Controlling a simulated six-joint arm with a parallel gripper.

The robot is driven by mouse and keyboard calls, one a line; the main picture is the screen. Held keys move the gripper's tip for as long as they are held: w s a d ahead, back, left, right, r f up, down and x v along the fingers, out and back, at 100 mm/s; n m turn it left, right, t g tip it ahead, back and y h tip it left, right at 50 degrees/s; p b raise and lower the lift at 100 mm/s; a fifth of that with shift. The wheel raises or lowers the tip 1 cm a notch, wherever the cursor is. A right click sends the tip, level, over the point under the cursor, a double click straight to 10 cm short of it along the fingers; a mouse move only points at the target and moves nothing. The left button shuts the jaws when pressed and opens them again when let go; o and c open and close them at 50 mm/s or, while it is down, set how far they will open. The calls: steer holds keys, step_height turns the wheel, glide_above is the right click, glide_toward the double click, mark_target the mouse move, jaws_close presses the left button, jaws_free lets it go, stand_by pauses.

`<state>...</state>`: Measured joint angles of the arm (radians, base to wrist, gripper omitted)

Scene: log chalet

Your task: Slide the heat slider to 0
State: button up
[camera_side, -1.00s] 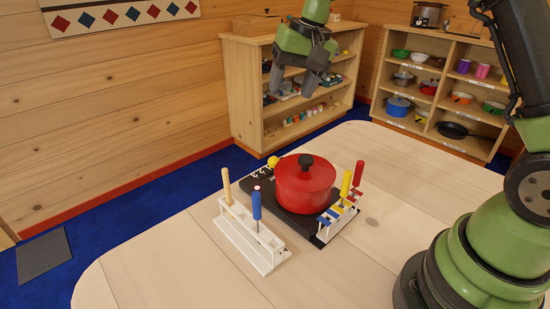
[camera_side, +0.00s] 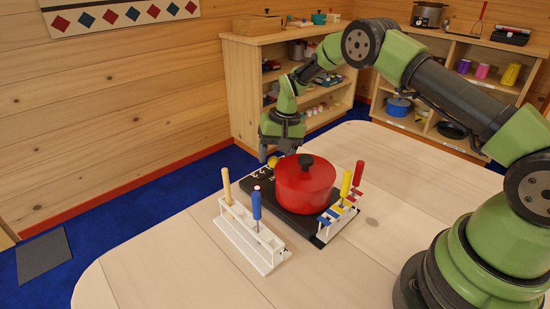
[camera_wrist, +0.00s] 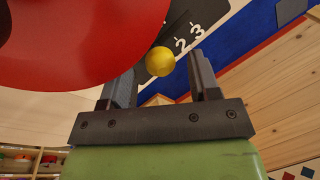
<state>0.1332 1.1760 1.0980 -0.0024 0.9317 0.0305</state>
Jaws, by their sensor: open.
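The heat slider has a round yellow knob (camera_side: 272,161) at the far left end of the black panel (camera_side: 262,186), behind the red pot. In the wrist view the knob (camera_wrist: 160,62) shows beside the white numbers 2 and 3; its exact setting I cannot tell, and no 0 is readable. My gripper (camera_side: 281,153) is open, pointing down just above the knob. In the wrist view its two fingertips (camera_wrist: 165,75) stand on either side of the knob, which appears between or just beyond the tips. I see no contact.
The red pot (camera_side: 305,190) stands on the panel close to my gripper. A white rack (camera_side: 240,235) with screwdrivers is in front, and a smaller rack (camera_side: 338,216) with red and yellow tools is at the right. Shelves (camera_side: 250,90) stand behind the table.

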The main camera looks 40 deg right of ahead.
steer(key=shift+a+f, duration=0.15)
steer(key=shift+f, duration=0.45)
jaws_close()
steer(key=shift+w+d, duration=0.1)
steer(key=shift+d, duration=1.3)
jaws_free()
step_height(320, 180, up, 10)
steer(key=s+d, duration=0.1)
steer(key=shift+d, duration=0.25)
